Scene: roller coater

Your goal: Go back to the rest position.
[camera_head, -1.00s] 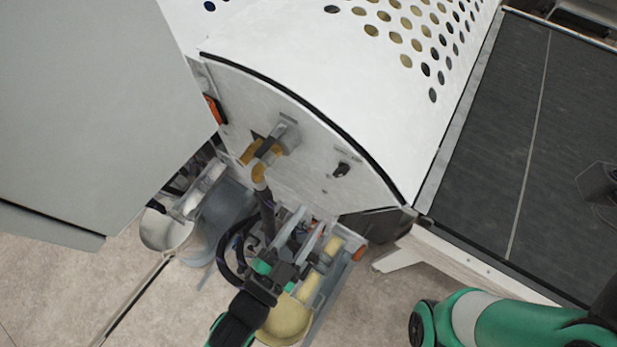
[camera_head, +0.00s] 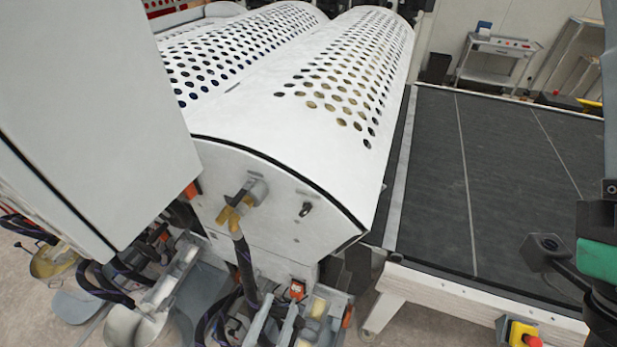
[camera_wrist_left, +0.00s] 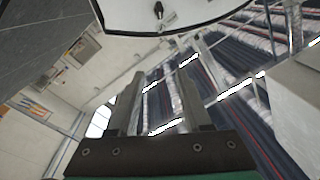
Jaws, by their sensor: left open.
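The coater's white end panel (camera_head: 285,215) has a yellow-handled fitting (camera_head: 235,208) with a dark hose and a small black knob (camera_head: 305,209). Part of my right arm (camera_head: 600,262), green and black, shows at the right edge; I cannot make out its gripper.
The perforated white cover (camera_head: 270,110) rises behind the panel. A dark conveyor belt (camera_head: 440,190) lies to the right, with a yellow and red stop button (camera_head: 522,334) at its front. A grey cabinet (camera_head: 90,110) blocks the left. A cart (camera_head: 497,60) stands at the back.

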